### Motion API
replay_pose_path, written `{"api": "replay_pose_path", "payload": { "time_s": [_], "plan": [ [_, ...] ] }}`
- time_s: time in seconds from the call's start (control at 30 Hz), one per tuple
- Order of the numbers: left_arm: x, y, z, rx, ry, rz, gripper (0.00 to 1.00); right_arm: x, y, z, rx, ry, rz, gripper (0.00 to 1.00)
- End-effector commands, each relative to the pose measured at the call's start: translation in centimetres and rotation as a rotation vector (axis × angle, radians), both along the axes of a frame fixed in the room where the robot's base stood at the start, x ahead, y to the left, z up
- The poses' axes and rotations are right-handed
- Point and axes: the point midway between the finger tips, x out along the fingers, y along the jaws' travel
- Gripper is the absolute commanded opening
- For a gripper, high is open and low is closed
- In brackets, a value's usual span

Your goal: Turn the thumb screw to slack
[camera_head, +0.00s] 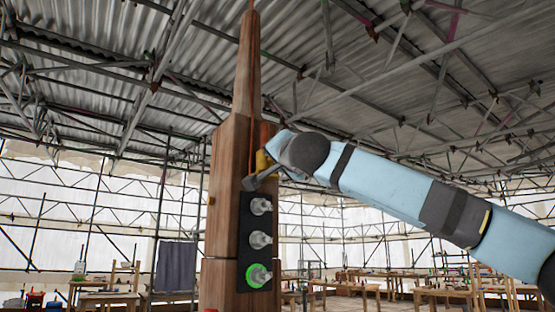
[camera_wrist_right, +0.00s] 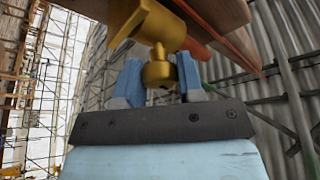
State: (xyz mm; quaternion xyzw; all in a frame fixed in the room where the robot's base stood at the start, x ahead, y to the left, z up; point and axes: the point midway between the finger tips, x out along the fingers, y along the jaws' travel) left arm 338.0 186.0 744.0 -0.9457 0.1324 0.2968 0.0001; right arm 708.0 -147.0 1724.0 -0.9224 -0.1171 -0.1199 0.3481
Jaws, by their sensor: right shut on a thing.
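The brass thumb screw (camera_wrist_right: 158,72) shows in the right wrist view, with its rounded end between the two blue fingers of my right gripper (camera_wrist_right: 160,80). The gripper is shut on it. A larger brass body (camera_wrist_right: 147,22) with a flat wing joins it above. In the head view the brass part (camera_head: 263,160) sits at the right side of the wooden spire (camera_head: 229,155), partly hidden by my right gripper (camera_head: 262,177). My left gripper is not in view.
A black panel (camera_head: 252,234) with three pale knobs is on the spire's face below my gripper; the lowest knob (camera_head: 259,275) has a green ring. An orange-red strip (camera_wrist_right: 196,48) runs beside the brass part. Worktables (camera_head: 440,295) stand far behind, right.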

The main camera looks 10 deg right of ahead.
Motion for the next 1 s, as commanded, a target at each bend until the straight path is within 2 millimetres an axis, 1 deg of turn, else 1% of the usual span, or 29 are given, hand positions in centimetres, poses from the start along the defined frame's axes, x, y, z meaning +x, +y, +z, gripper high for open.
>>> {"api": "replay_pose_path", "payload": {
  "time_s": [0.03, 0.2, 0.5, 0.7, 1.0],
  "plan": [
    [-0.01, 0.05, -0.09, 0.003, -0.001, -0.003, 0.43, 0.07, -0.01, -0.23, -0.038, -0.013, 0.001, 0.11],
    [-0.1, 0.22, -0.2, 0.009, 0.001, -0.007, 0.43, 0.07, 0.01, -0.17, -0.165, -0.066, 0.001, 0.11],
    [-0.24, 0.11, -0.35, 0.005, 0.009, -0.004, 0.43, 0.11, -0.05, -0.21, -0.32, -0.128, 0.001, 0.11],
    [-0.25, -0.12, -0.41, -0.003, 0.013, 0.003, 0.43, 0.11, -0.01, -0.25, -0.371, -0.148, 0.002, 0.11],
    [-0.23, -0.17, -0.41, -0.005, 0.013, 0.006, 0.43, 0.11, 0.0, -0.28, -0.387, -0.155, 0.002, 0.11]
  ]
}}
